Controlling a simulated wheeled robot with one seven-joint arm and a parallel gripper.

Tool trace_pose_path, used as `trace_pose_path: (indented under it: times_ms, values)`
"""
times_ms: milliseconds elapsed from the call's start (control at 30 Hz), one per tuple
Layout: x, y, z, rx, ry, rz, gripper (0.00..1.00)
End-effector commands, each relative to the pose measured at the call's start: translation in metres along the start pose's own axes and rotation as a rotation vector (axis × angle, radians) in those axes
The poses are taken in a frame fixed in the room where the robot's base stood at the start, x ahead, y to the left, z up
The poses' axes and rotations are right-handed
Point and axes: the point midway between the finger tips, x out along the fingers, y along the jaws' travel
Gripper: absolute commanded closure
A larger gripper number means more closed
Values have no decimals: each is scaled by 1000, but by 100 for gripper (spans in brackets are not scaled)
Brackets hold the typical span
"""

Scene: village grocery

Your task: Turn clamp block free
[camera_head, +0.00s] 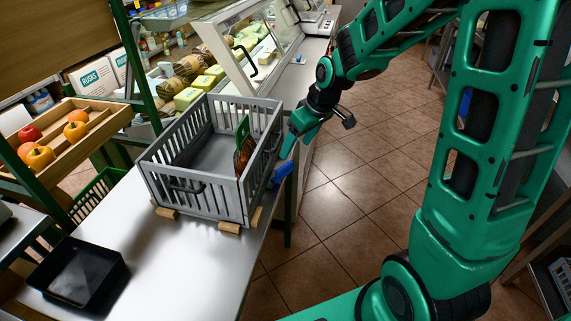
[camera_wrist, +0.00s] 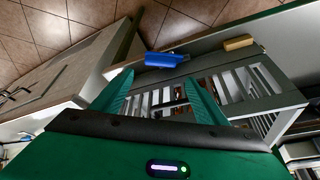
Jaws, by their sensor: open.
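A blue block (camera_head: 283,173), which looks like the clamp block, sits at the counter's right edge beside the grey crate (camera_head: 205,197). It also shows in the wrist view (camera_wrist: 165,59), lying crosswise just beyond the fingertips. My gripper (camera_head: 287,153) is above and close to the blue block, at the crate's right side. In the wrist view my gripper (camera_wrist: 158,78) has its two green fingers apart with nothing held between them. I cannot tell whether a finger touches the block. How the block meets the crate or counter is partly hidden.
Small wooden blocks (camera_head: 229,227) sit at the crate's base; one shows in the wrist view (camera_wrist: 238,43). The crate holds a green-topped item (camera_head: 242,148). A black tray (camera_head: 76,274) lies on the counter front left. A glass display case (camera_head: 250,50) stands behind. The tiled floor at right is open.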

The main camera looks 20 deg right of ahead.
Motion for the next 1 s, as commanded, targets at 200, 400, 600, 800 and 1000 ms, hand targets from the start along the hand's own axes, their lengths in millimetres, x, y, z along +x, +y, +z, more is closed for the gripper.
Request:
trace_pose_path:
  times_ms: [200, 400, 600, 800, 1000]
  values:
    - [6, -2, 0, -47, 12, 5, 33]
    - [32, -2, 0, -45, 9, 3, 33]
    - [64, -2, 0, -44, 8, 4, 33]
    - [91, -2, -1, -44, 9, 4, 33]
    - [106, -1, -1, -44, 11, 5, 33]
